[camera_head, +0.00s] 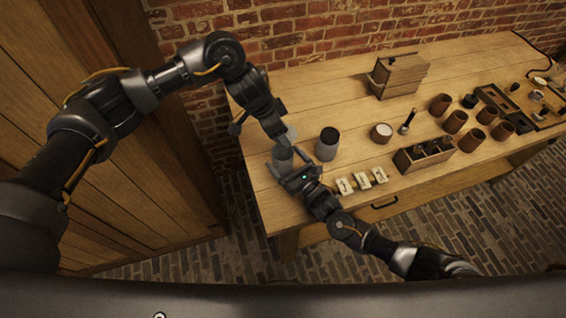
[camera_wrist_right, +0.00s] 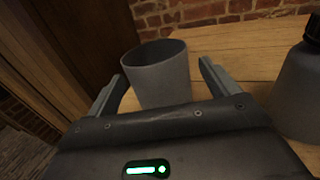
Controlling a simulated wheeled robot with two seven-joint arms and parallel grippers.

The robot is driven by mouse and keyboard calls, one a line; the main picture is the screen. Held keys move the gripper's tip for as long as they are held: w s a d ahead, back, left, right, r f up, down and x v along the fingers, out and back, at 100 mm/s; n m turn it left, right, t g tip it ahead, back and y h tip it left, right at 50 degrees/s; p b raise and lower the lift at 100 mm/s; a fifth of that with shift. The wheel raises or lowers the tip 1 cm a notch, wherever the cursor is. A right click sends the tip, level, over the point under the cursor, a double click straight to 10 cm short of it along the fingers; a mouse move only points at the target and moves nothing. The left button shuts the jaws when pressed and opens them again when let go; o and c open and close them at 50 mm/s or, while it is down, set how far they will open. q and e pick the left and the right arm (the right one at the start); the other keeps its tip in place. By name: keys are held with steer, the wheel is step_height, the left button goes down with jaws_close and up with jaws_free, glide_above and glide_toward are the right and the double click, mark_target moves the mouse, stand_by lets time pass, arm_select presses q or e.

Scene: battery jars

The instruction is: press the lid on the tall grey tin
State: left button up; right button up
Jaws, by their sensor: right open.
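A grey tin (camera_head: 282,158) with an open, hollow top stands near the left end of the wooden table. In the right wrist view the tin (camera_wrist_right: 162,82) is upright between the two fingers of my right gripper (camera_wrist_right: 157,88). The right gripper is open, with a gap beside the tin's wall. My left gripper (camera_head: 285,137) comes down from above, close to the tin in the head view. A pale grey piece shows at its tip; I cannot tell whether it is a lid or part of the gripper.
A second grey jar (camera_head: 327,146) with a black top stands just right of the tin and shows in the wrist view (camera_wrist_right: 300,92). White cards (camera_head: 361,181), a wooden box (camera_head: 398,76), a divided caddy (camera_head: 423,155) and several brown cups (camera_head: 455,122) stand further right.

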steer(key=shift+x, duration=1.05)
steer(key=c, duration=1.5)
arm_select(q)
steer(key=shift+s+a+f, duration=0.1)
steer(key=shift+a+f, duration=0.05)
steer(key=shift+f, duration=2.4)
